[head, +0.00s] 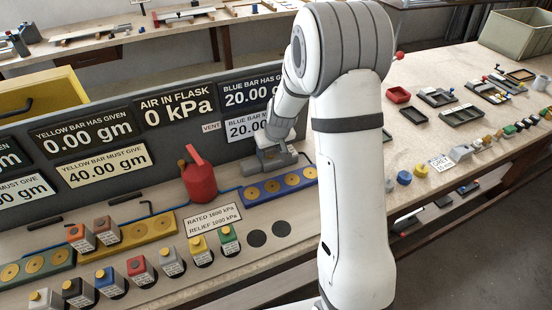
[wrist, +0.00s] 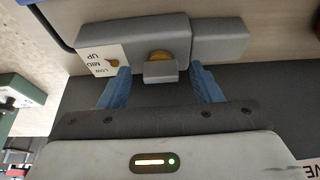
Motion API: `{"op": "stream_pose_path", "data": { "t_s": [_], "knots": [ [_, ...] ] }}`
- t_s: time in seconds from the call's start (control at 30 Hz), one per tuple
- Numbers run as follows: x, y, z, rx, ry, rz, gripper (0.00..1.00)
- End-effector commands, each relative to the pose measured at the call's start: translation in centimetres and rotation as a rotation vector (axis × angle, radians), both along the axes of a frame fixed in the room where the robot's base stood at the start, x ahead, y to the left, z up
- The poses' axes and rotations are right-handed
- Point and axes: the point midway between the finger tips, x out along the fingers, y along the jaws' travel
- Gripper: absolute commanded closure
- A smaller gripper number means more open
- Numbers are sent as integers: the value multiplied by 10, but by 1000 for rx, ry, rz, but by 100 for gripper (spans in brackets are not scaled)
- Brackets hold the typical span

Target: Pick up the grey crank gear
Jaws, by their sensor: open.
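My gripper (head: 272,156) is low beside the vertical panel, right of the red flask (head: 198,175). In the wrist view my gripper (wrist: 160,72) has its two blue fingers apart, one on each side of a small grey tab below a brass knob (wrist: 158,56). The tab and knob are on a grey block (wrist: 205,42) with a white label (wrist: 104,60) reading UP, MID and LOW. I cannot tell whether the fingers touch the block. I cannot make out a gear shape, so I cannot say which grey part is the grey crank gear.
A blue strip with brass discs (head: 279,186) lies just in front of my gripper. Several coloured blocks with knobs stand at the front left. Small trays (head: 437,97) and parts cover the right-hand table. Signs (head: 176,108) line the panel.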

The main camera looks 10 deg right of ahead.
Motion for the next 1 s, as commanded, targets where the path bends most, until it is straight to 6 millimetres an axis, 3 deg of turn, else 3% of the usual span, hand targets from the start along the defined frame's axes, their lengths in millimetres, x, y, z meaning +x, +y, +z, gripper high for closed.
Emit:
{"op": "stream_pose_path", "data": {
  "t_s": [0.1, 0.8, 1.0],
  "knots": [
    [0, 0, 0, 0, 0, 0, 42],
    [0, 1, 0, 0, 0, 2, 99],
    [0, 1, 0, 0, 0, 2, 100]
  ]
}}
